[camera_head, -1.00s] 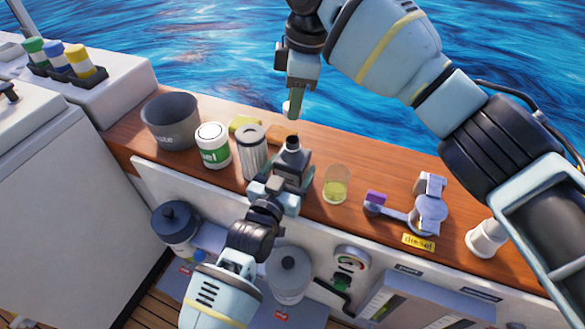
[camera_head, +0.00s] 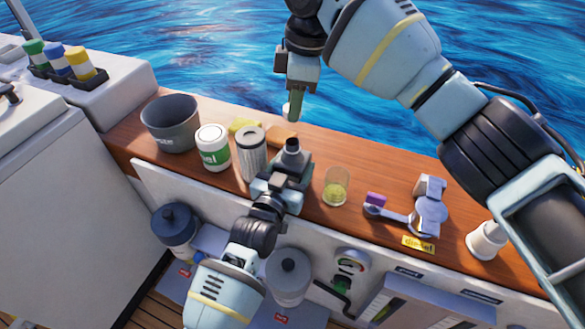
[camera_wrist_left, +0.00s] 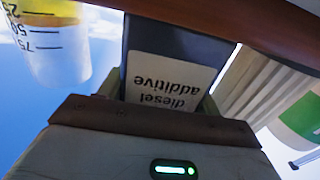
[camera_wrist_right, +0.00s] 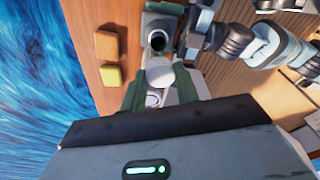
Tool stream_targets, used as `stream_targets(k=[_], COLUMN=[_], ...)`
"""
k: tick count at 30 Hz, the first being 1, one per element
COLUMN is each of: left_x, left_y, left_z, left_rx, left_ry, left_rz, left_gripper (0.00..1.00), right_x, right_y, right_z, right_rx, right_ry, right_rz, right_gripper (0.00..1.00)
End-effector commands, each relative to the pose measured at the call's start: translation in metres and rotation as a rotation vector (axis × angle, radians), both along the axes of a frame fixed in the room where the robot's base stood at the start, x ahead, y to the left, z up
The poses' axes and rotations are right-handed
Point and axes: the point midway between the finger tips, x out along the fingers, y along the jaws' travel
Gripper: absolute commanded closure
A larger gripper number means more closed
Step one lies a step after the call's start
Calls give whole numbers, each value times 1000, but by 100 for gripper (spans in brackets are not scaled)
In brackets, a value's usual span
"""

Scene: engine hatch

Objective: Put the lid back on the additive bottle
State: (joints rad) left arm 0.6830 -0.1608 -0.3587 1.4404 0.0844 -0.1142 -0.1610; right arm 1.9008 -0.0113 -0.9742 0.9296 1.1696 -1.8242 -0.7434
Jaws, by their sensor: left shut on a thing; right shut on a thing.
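The dark additive bottle (camera_head: 292,160) stands roughly upright, its open neck bare on top. My left gripper (camera_head: 280,184) is shut on the bottle's body. In the left wrist view the bottle (camera_wrist_left: 170,70) shows its "diesel additive" label between the fingers. My right gripper (camera_head: 294,103) is shut on the small white lid (camera_head: 286,109) and holds it above the bottle, apart from the neck. In the right wrist view the lid (camera_wrist_right: 160,74) sits between the green fingertips, just below the bottle's dark open mouth (camera_wrist_right: 157,41) in the picture. The lid's underside is hidden.
A grey waste bin (camera_head: 171,123), a white-green can (camera_head: 213,148) and a ribbed filter (camera_head: 252,155) stand left of the bottle. A yellow sponge (camera_head: 244,126) lies behind. A beaker (camera_head: 336,186) with yellow liquid and a grey lever fitting (camera_head: 430,207) stand right.

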Motion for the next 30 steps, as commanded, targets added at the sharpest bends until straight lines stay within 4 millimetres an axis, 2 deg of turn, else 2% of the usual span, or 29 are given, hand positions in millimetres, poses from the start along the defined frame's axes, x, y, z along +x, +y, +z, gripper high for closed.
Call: stream_targets(k=[4, 14, 30], left_x=[0, 0, 0], left_y=[0, 0, 0], left_z=[0, -1, -1], left_rx=[0, 0, 0], left_ry=[1, 1, 1], left_rz=[0, 0, 0], left_gripper=[78, 78, 78], right_x=[0, 0, 0], right_y=[0, 0, 0], right_z=[-9, -49, -51], right_rx=[0, 1, 1], right_ry=[1, 2, 1], right_rz=[0, 0, 0], right_gripper=[90, 90, 90])
